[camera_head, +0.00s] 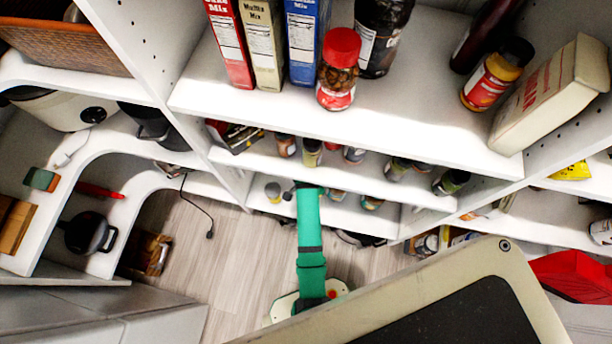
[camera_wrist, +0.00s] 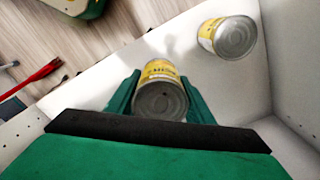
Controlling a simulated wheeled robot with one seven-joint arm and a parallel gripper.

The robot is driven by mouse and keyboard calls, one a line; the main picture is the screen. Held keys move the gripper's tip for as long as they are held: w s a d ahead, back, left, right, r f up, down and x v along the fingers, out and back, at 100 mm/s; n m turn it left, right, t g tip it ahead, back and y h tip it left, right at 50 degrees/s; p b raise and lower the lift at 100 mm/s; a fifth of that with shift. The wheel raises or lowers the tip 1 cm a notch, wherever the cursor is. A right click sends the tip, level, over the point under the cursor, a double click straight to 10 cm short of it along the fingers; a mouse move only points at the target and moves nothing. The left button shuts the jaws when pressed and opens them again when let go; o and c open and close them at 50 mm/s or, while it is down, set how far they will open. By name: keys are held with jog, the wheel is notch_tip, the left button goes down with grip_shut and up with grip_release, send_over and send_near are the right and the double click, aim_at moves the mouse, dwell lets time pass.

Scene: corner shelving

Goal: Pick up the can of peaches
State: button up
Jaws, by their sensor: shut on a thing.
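In the wrist view a can with a yellow label (camera_wrist: 160,72), which I take for the can of peaches, sits between the two green fingers of my gripper (camera_wrist: 157,97). The fingers are shut on its sides, and its metal end faces the camera. The label's lettering is too small to read surely. I cannot tell whether the can touches the shelf. In the head view my green arm reaches to the low shelf, where the fingers are mostly hidden.
In the head view one can (camera_head: 273,191) shows left of my arm's end on the low white shelf (camera_head: 345,218). Shelves above hold several jars and boxes, including a red-lidded jar (camera_head: 339,68). White shelf walls stand close around the gripper. Wooden floor (camera_head: 233,262) is open at lower left.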

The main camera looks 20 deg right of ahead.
jog(key=s+d, duration=0.1)
jog(key=s, duration=1.8)
jog(key=shift+s+d, duration=0.25)
jog(key=shift+d, duration=0.15)
jog(key=shift+s, duration=0.1)
